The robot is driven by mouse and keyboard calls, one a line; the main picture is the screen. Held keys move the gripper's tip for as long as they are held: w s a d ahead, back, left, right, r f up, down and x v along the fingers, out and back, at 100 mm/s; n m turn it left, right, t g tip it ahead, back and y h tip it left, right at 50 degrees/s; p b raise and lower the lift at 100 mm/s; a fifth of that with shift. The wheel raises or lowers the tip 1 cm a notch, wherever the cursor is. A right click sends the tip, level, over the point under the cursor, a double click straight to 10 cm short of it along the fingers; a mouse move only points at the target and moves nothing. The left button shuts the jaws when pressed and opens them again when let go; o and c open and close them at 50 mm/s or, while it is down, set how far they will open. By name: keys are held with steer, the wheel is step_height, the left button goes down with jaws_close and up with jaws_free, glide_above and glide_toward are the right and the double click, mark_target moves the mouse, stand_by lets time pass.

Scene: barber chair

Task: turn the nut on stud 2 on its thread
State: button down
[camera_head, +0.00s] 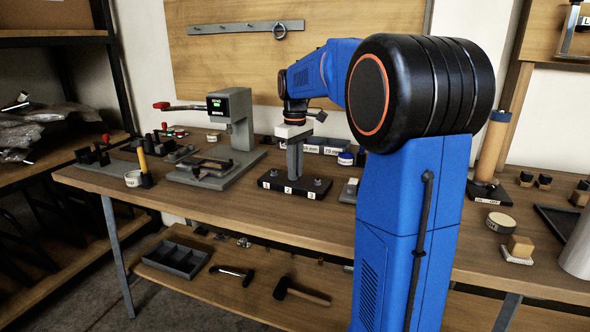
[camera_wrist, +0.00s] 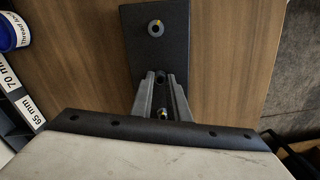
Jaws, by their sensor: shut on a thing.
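The black stud block (camera_head: 277,186) lies on the bench with labels 1, 2 and 3 along its front. Stud 1 (camera_head: 273,172) stands at its left end and stud 3 (camera_head: 318,181) at its right end. My gripper (camera_head: 294,176) points straight down at the middle, at stud 2, with its jaws shut on the nut. The jaws mostly hide the nut and stud 2. In the wrist view my gripper (camera_wrist: 161,77) is over the block (camera_wrist: 177,55). One end stud with a yellow mark (camera_wrist: 156,28) shows beyond the jaws, and another (camera_wrist: 163,113) shows between the fingers.
A grey press (camera_head: 238,125) stands left of the block. Labelled boxes (camera_head: 312,145) and a blue-lidded tub (camera_head: 346,158) stand behind it. A small grey item (camera_head: 350,190) lies close to its right. The bench in front (camera_head: 230,195) is clear.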

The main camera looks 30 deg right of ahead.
steer(key=m, duration=1.1)
steer(key=shift+m, duration=0.3)
stand_by(0.4)
steer(key=c, duration=1.7)
jaws_free()
step_height(320, 180, up, 18)
steer(key=shift+f, duration=0.25)
